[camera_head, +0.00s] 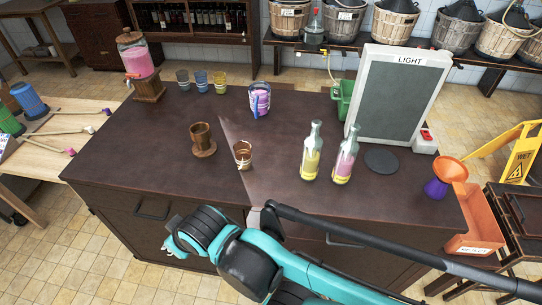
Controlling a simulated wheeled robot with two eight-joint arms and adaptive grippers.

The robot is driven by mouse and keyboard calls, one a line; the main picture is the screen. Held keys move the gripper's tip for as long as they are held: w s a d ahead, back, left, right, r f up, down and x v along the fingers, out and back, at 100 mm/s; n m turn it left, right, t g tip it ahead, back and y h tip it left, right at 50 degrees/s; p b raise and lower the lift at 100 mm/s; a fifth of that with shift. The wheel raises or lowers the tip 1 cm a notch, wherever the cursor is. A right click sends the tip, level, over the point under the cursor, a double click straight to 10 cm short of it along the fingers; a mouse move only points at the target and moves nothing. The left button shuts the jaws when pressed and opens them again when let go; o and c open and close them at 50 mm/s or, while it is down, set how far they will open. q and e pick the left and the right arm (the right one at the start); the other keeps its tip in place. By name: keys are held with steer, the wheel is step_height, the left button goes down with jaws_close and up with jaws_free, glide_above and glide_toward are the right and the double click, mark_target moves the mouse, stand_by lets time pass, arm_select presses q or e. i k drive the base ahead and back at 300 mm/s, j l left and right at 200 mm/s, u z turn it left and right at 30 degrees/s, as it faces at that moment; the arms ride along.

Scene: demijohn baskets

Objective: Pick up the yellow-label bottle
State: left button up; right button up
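Two clear bottles stand upright side by side on the dark counter, right of its middle. The left bottle (312,152) shows yellow in its lower part. The right bottle (345,156) holds pink, with a yellow band low on it. The labels are too small to read, so I cannot tell for sure which is the yellow-label bottle. My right arm, teal and black, comes in from the lower right across the counter's front. My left gripper is out of view.
The dark counter (290,110) also bears a wooden cup (201,136), a small brown glass (243,155), a pink-filled jar (260,98) and coloured glasses (201,80). A light panel (398,95) and dark disc (381,160) stand close right of the bottles.

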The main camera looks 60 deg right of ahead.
mark_target(349, 148)
steer(key=z, duration=1.75)
